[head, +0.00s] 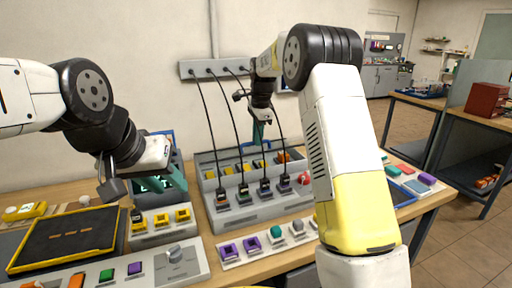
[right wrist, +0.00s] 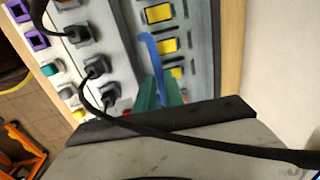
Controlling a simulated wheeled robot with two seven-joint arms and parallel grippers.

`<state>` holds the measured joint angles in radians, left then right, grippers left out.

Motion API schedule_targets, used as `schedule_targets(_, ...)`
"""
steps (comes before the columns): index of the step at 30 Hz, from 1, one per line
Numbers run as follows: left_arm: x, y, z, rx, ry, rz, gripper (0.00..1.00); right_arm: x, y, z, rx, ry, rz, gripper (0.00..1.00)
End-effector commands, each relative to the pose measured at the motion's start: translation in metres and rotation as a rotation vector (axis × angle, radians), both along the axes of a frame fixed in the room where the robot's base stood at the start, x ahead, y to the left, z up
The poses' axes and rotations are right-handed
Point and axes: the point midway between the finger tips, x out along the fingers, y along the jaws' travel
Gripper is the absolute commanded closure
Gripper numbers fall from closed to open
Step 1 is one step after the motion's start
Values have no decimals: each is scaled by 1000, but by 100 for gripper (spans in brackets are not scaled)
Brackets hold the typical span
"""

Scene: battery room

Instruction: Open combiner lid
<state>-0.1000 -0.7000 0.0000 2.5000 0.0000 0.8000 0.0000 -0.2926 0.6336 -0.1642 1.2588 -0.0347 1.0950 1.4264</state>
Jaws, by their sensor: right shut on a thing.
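The combiner (head: 262,207) is a grey box on the bench, with yellow blocks inside and black plugs along its front. In the right wrist view its yellow blocks (right wrist: 168,46) are exposed. I cannot make out a separate lid panel. My right gripper (head: 260,135) is over the back of the box. Its green fingers (right wrist: 158,93) are shut at a curved blue strip (right wrist: 150,50); whether this belongs to the lid is unclear. My left gripper (head: 163,188) is left of the box, above a small unit with yellow sockets (head: 162,220); its finger gap is unclear.
Black cables (head: 205,125) hang from a wall strip (head: 215,68) to the plugs; one crosses close before the right wrist camera. A black panel with a yellow edge (head: 70,240) lies at left. A red ball-shaped knob (head: 304,179) is at the box's right. My right forearm hides part of the bench.

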Motion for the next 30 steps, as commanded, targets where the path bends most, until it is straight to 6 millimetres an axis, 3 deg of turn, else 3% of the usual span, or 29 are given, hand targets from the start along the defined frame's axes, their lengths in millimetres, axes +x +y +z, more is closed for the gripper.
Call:
schedule_targets(1, 0, 0, 0, 0, 0, 0, 64, 10, 4, 6, 3, -21, 1, 100)
schedule_targets(12, 0, 0, 0, 0, 0, 0, 64, 37, 13, 33, 3, -15, 3, 100)
schedule_targets(30, 0, 0, 0, 0, 0, 0, 64, 45, 17, 40, 4, -7, 4, 100)
